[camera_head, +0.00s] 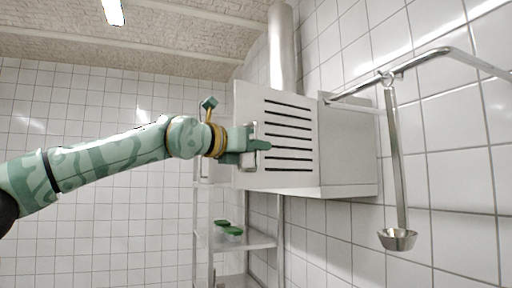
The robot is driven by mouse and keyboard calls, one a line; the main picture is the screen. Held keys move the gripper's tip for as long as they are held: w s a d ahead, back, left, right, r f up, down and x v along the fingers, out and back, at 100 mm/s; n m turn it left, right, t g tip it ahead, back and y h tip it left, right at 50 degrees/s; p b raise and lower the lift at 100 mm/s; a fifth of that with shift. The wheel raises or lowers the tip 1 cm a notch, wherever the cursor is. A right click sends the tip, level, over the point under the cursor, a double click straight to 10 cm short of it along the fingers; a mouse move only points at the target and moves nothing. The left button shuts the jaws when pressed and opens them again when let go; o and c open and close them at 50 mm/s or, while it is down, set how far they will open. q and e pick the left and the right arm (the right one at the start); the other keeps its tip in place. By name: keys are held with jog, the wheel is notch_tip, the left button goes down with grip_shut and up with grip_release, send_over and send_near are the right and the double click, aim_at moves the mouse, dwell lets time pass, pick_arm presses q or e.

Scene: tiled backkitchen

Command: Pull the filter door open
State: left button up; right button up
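The filter door (305,135) is a pale panel with several dark horizontal slots, on the front of a metal hood box on the right wall. A metal handle (249,165) stands upright near its left edge. My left arm comes in from the left, and my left gripper (256,145), green, is at the handle. A finger reaches past the handle across the front of the door. The fingers overlap the handle in this view, so their closing on it is unclear. How far the door stands from the box is also unclear. My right gripper is out of view.
The hood box (350,150) has a round duct (281,45) above it. A ladle (397,165) hangs from a wall rail (450,55) at the right. Space left of the door looks free apart from my arm.

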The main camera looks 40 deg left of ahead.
pick_arm(q)
jog(key=shift+s, duration=0.2)
jog(key=s+a+b, duration=0.1)
jog(key=s+b, duration=0.4)
jog(key=s, duration=1)
jog(key=shift+s, duration=0.4)
